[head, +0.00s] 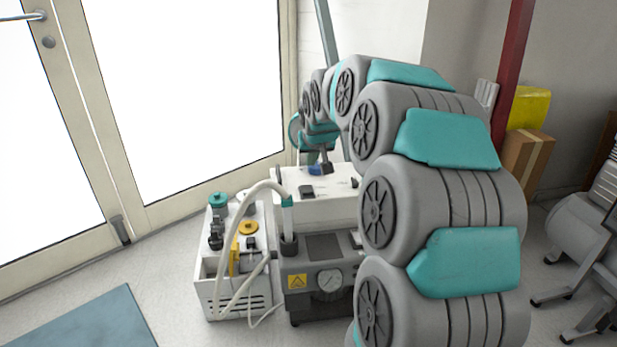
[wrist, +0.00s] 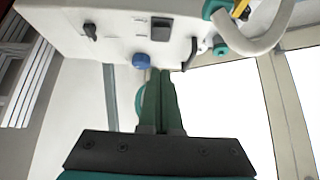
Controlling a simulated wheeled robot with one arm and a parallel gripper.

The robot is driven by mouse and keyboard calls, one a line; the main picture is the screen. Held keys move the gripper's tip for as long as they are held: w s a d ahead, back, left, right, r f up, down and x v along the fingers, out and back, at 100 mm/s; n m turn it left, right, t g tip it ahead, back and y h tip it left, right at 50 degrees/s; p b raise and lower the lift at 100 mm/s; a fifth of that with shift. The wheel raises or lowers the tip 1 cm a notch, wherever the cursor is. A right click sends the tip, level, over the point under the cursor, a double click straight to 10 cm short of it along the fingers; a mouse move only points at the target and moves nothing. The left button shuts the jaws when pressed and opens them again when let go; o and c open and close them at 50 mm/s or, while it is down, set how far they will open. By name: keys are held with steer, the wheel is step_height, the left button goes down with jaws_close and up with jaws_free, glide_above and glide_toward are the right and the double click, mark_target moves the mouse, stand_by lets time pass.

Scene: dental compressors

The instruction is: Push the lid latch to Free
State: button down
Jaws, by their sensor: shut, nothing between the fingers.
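The white compressor housing (head: 318,208) stands in front of the glass doors, with small controls on its top. It also shows in the wrist view (wrist: 65,12). My gripper (head: 326,168) is over its far edge, beside a blue knob (head: 314,170). In the wrist view my shut, empty fingers (wrist: 156,74) point at the housing, just right of the blue knob (wrist: 141,60). A dark lever (wrist: 189,53) stands just right of the fingertips, and another dark lever (wrist: 90,31) is at the left. I cannot tell which is the lid latch; no "Free" label is readable. Contact is unclear.
A black square control (wrist: 161,30) is near the fingers.

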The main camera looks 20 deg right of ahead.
glide_above(308, 191)
steer(key=s, duration=0.1)
steer(key=f, duration=0.5)
steer(key=f+p, duration=0.1)
steer(key=f, duration=0.1)
steer(key=shift+a+f, duration=0.25)
step_height(308, 191, down, 3)
steer(key=shift+s+r, duration=0.15)
steer(key=shift+r, duration=0.05)
steer(key=shift+f, duration=0.75)
steer(key=shift+f, duration=0.1)
steer(key=shift+s+a+f+b, duration=0.1)
steer(key=shift+s+f+b, duration=0.15)
steer(key=shift+f+b, duration=0.45)
steer(key=shift+r+t, duration=0.3)
steer(key=shift+r, duration=0.15)
steer(key=shift+w, duration=0.1)
steer(key=shift+r, duration=0.8)
